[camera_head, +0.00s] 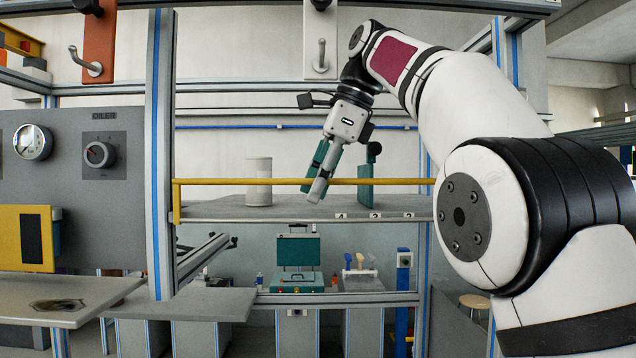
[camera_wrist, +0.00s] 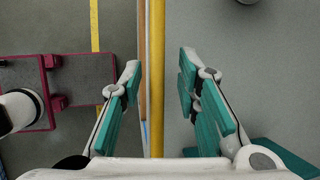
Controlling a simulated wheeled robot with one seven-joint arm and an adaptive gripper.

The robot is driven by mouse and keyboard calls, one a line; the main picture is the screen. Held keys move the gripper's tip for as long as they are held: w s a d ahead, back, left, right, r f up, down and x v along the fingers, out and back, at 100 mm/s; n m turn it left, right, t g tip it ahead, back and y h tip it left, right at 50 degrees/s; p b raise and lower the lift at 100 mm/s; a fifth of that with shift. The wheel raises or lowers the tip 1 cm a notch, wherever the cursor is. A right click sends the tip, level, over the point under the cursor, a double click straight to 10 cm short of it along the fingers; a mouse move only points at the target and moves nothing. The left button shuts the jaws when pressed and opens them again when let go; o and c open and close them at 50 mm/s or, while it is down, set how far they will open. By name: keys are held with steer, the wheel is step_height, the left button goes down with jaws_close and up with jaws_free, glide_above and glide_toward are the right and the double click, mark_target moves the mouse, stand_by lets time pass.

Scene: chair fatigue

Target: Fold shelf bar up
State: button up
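The shelf bar (camera_head: 225,182) is a thin yellow rail running level along the front of a grey shelf (camera_head: 215,209). A short yellow upright joins it at its left end. In the wrist view the bar (camera_wrist: 157,60) runs lengthwise between my two teal-padded fingers, with a gap on both sides. My gripper (camera_head: 314,190) points down at the bar near its middle. Its fingers (camera_wrist: 158,75) are spread open and hold nothing. One fingertip passes in front of the bar in the head view. The bar's right end meets my arm's outline, so its far end is hidden.
A pale cylinder (camera_head: 258,183) stands on the shelf left of my gripper, and a teal upright plate (camera_head: 365,182) stands to its right. A grey post (camera_head: 160,150) rises left of the shelf. Hooks (camera_head: 320,60) hang from the top beam. A teal case (camera_head: 297,285) sits below.

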steer(key=shift+s+d+r, duration=0.1)
steer(key=shift+r, duration=0.25)
